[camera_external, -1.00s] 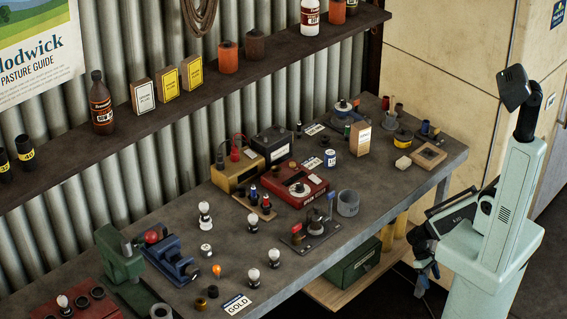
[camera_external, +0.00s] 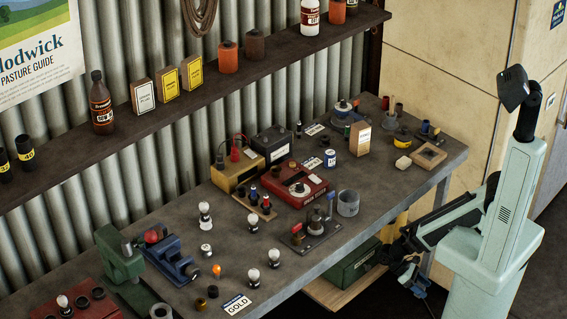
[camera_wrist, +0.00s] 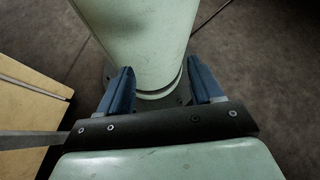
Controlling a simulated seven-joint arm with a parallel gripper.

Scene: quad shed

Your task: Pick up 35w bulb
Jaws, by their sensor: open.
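My gripper (camera_external: 415,280) hangs beside the bench's front edge, low and well right of the bulbs. In the wrist view my gripper (camera_wrist: 163,92) has its two blue fingers wide apart with nothing between them. No bulb shows there.
The bench (camera_external: 190,290) is crowded. A blue vise (camera_external: 170,260), a green machine (camera_external: 120,265), a GOLD card (camera_external: 236,304) and a switch stand (camera_external: 318,228) surround the bulbs. A lower shelf with a green box (camera_external: 352,265) lies near my gripper.

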